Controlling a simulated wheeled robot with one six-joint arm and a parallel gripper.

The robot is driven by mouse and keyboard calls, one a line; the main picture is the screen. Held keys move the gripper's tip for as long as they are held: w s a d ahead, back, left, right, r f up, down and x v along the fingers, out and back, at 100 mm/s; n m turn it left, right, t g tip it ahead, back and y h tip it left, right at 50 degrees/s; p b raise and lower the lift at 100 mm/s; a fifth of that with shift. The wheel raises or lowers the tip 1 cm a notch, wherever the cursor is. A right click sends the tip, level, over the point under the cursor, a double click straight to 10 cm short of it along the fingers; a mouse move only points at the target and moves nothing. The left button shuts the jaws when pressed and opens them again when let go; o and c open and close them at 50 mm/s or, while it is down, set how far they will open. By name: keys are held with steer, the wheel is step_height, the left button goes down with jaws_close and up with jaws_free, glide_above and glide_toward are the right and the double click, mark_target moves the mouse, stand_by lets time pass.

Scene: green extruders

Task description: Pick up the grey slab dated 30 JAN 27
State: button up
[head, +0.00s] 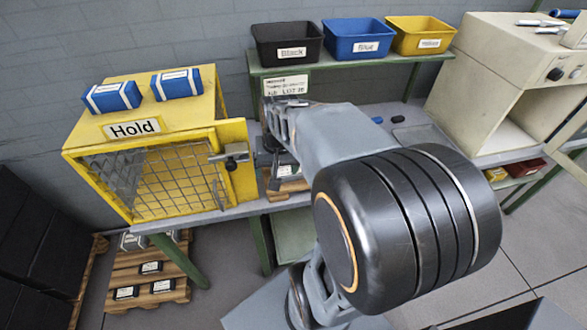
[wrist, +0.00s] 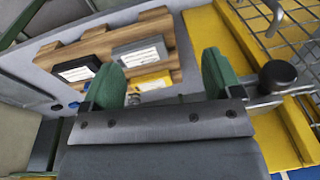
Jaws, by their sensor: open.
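In the wrist view a grey slab (wrist: 125,52) with a white label lies on a small wooden pallet (wrist: 166,24). Its print is too small to read, so I cannot confirm the date. A black slab (wrist: 78,58) with a white label lies left of it, and a yellow slab (wrist: 152,78) lies just below it, partly hidden by a finger. My gripper (wrist: 164,74) is open and empty, its green fingertips apart, with the slabs beyond and to the left. In the head view my arm hides most of the slabs; the pallet (head: 289,187) shows partly.
A yellow Hold cage (head: 247,181) with a mesh door (head: 155,180) stands close on the left in the head view. Its latch (head: 231,155) juts toward my arm. Black (head: 288,43), blue (head: 357,40) and yellow (head: 422,36) bins stand on a shelf behind. A beige machine (head: 490,75) stands right.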

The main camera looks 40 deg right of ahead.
mark_target(290, 172)
steer(key=shift+o, duration=0.4)
steer(key=w+d+f+m+y, duration=0.1)
steer(key=d+f+m, duration=0.1)
steer(key=d+m, duration=0.2)
steer(key=w+d+f+m+y, duration=0.1)
steer(key=w+d+m, duration=0.1)
steer(key=d+m, duration=0.3)
steer(key=d, duration=0.3)
steer(key=shift+w+f+g, duration=0.25)
steer(key=shift+f+g, duration=0.05)
steer(key=shift+f, duration=0.05)
steer(key=w+d+m+y, duration=0.2)
steer(key=d+m, duration=0.2)
steer(key=m, duration=0.3)
steer(key=shift+m+t, duration=0.4)
steer(key=shift+m, duration=0.2)
steer(key=x, duration=1.3)
steer(key=shift+w+a+r+p, duration=0.1)
steer(key=shift+w+a+p, duration=0.2)
steer(key=shift+w+p, duration=0.05)
steer(key=shift+c, duration=0.2)
steer(key=c, duration=1.1)
steer(key=shift+r, duration=0.15)
